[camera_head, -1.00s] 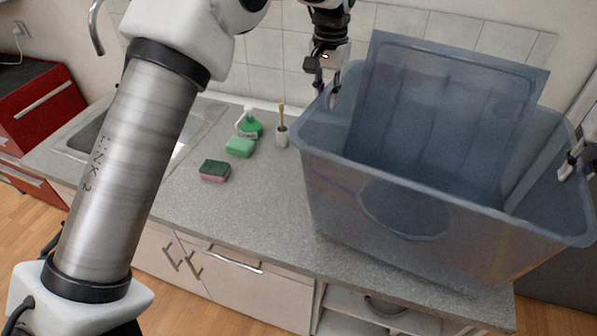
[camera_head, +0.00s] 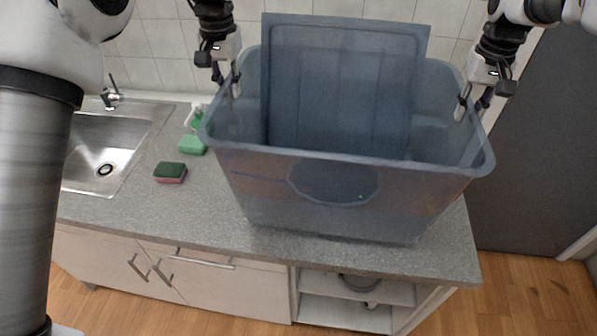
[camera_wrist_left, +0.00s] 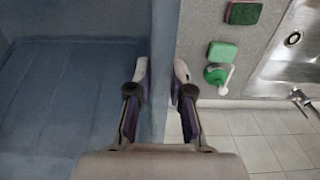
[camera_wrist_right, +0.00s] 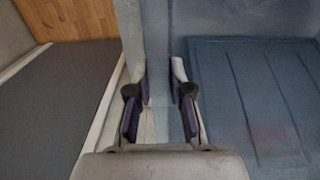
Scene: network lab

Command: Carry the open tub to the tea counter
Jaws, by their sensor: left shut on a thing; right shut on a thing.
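The open tub (camera_head: 350,205) is large, blue-grey and translucent. It appears upright over the grey counter (camera_head: 160,215); I cannot tell whether its base touches the top. A flat ribbed blue-grey panel (camera_head: 340,85) stands tilted inside it. My left gripper (camera_head: 229,85) is shut on the tub's left wall, which also shows between the fingers in the left wrist view (camera_wrist_left: 160,80). My right gripper (camera_head: 474,103) is shut on the tub's right wall, also seen in the right wrist view (camera_wrist_right: 157,70).
Left of the tub are a green-and-pink sponge (camera_head: 170,172), a green block (camera_head: 192,145) and a green bottle (camera_head: 197,115). A steel sink (camera_head: 100,150) lies farther left. A tiled wall is behind. The counter ends just right of the tub, beside a grey door (camera_head: 545,150).

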